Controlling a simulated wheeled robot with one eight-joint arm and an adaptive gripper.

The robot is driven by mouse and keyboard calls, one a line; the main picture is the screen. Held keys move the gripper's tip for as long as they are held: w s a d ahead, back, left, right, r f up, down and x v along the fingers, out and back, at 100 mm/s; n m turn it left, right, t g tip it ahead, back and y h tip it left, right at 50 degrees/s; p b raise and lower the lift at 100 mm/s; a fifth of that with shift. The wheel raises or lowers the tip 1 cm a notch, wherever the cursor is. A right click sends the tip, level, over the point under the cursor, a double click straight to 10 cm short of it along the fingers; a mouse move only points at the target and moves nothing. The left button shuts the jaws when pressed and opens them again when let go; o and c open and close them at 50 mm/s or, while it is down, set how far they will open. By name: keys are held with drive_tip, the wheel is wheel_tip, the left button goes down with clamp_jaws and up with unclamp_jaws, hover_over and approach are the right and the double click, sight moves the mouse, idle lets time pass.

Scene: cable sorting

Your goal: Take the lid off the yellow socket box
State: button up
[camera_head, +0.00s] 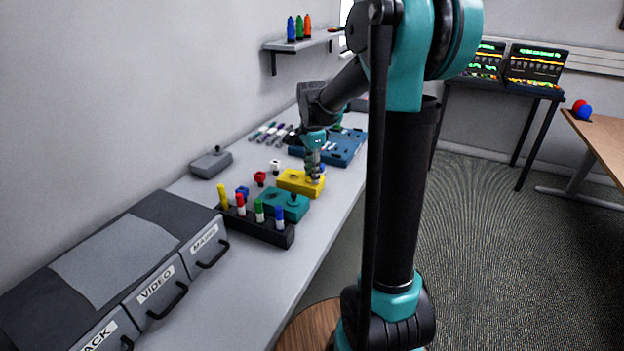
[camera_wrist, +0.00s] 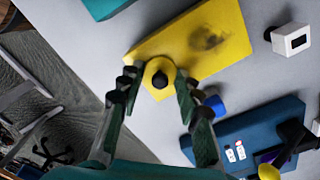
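The yellow socket box (camera_head: 290,184) lies on the grey bench; in the wrist view its yellow top (camera_wrist: 190,45) shows a dark round patch. A dark knob (camera_wrist: 160,79) stands at one end of it, on a yellow piece that looks like the lid (camera_wrist: 158,93). My gripper (camera_head: 314,181) points down at that end of the box. In the wrist view its fingers (camera_wrist: 160,76) flank the knob and yellow piece on both sides, very close. I cannot tell whether they press on it or whether the lid is raised.
A teal box (camera_head: 285,207) with a black knob and a black rack (camera_head: 262,230) of coloured pegs stand nearer. A blue tray (camera_head: 340,150) lies beyond. A white block (camera_wrist: 291,39) and a blue block (camera_wrist: 215,105) are close to the yellow box.

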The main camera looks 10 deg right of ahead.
drive_tip(key=shift+c, duration=0.8)
drive_tip(key=shift+r, duration=0.15)
